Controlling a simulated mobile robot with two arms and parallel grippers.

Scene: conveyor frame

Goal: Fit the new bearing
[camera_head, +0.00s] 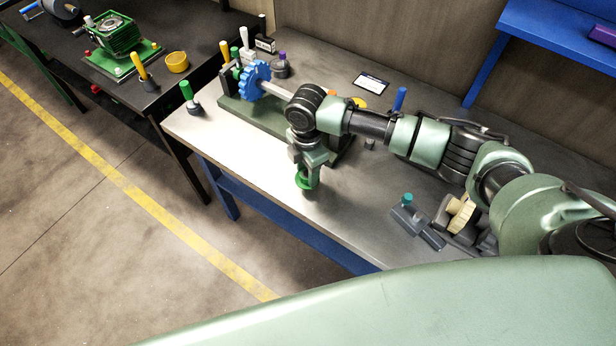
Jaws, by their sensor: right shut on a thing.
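The right gripper (306,177) points down over the front part of the grey workbench. It is shut on a small bright green ring-shaped part (301,183), held just above or at the bench top; I cannot tell whether it touches. I cannot tell for sure whether this part is the new bearing. The dark green conveyor frame (240,108) stands behind the gripper. A light shaft (275,90) with a blue toothed wheel (256,80) lies across it. The left gripper is out of view.
The grey bench (345,225) has bare room at its front. A grey fixture with a teal knob (408,200) and a cream gear (461,215) sit at right. A green-handled tool (188,93) stands at left, a blue-handled one (399,98) behind my arm. A blue shelf (565,35) is at back right.

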